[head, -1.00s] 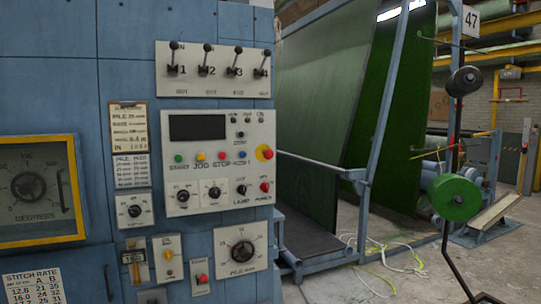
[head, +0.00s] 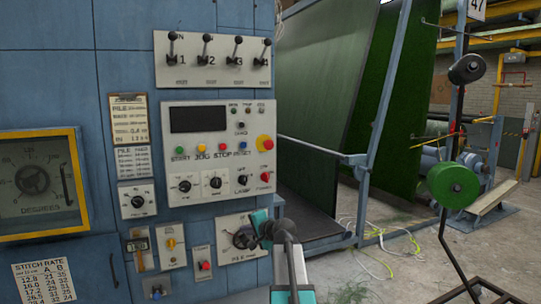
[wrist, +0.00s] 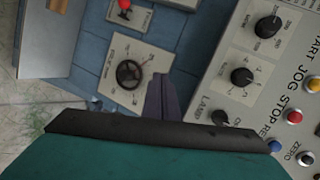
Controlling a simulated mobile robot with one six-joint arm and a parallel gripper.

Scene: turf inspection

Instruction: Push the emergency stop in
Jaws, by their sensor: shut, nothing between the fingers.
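The emergency stop (head: 265,143) is a red button on a yellow round base. It sits at the upper right of the cream control panel (head: 210,107), right of the dark display, in the head view. I cannot make it out in the wrist view. My gripper (head: 252,233) is in front of the lower dial plate, below and apart from the emergency stop. Its dark fingers (wrist: 161,97) are together and empty in the wrist view, over the blue cabinet between the dial plate and the panel. The teal gripper body hides the lower part of that view.
Four levers (head: 236,50) stick out above the panel. Coloured buttons and knobs crowd the panel below the display. A dial plate (wrist: 133,74) and a red push button (head: 205,265) are lower down. A frame with green turf (head: 375,110) stands to the right.

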